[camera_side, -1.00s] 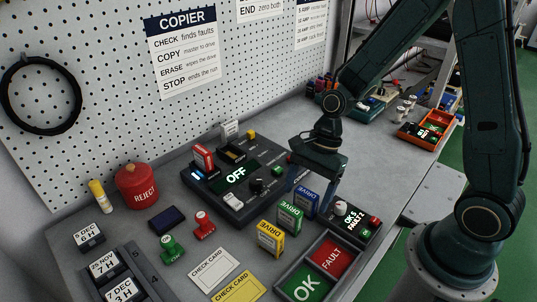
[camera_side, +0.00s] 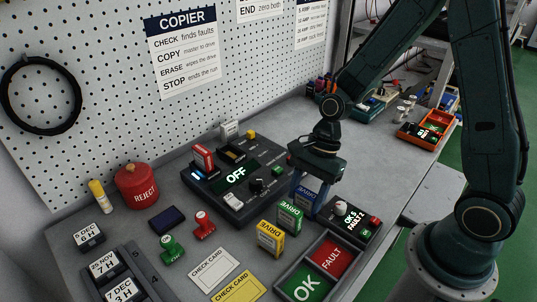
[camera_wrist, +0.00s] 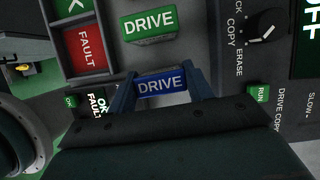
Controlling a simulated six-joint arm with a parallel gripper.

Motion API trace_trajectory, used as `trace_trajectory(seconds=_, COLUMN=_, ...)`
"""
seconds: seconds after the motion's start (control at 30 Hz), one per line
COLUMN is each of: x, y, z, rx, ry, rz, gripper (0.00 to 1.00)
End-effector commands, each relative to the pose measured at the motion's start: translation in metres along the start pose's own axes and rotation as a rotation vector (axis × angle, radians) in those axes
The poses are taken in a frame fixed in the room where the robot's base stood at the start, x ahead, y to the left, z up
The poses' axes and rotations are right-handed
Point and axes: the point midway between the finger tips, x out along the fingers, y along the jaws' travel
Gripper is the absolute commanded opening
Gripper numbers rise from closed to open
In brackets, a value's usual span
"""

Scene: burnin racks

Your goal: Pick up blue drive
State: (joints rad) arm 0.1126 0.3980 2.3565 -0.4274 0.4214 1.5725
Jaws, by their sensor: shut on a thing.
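The blue drive (camera_side: 306,193) stands upright on the bench at the right end of the row of drives. In the wrist view its blue top (camera_wrist: 161,84) with the word DRIVE sits between the two fingers. My gripper (camera_side: 309,186) is shut on it, one finger on each short end. I cannot tell whether its base is clear of the bench.
A green drive (camera_side: 289,217) stands close to the left, with a yellow drive (camera_side: 270,238) beyond it. The copier (camera_side: 238,176), reading OFF, is behind. A counter box (camera_side: 351,215) is close on the right. The OK and FAULT tray (camera_side: 316,267) is in front.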

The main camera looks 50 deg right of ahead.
Motion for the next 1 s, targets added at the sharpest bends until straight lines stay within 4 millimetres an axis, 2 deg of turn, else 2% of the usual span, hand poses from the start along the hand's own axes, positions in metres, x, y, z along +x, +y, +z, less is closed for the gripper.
trace_trajectory(seconds=0.33, x=-0.003, y=-0.001, z=0.001, rx=-0.001, ry=0.0, rz=-0.002, gripper=0.26)
trace_trajectory(seconds=0.57, x=-0.016, y=-0.001, z=0.007, rx=-0.002, ry=-0.001, rz=-0.004, gripper=0.26)
trace_trajectory(seconds=0.77, x=-0.04, y=-0.001, z=0.016, rx=-0.002, ry=0.001, rz=-0.006, gripper=0.26)
trace_trajectory(seconds=1.0, x=-0.082, y=-0.001, z=0.033, rx=-0.004, ry=0.002, rz=-0.008, gripper=0.26)
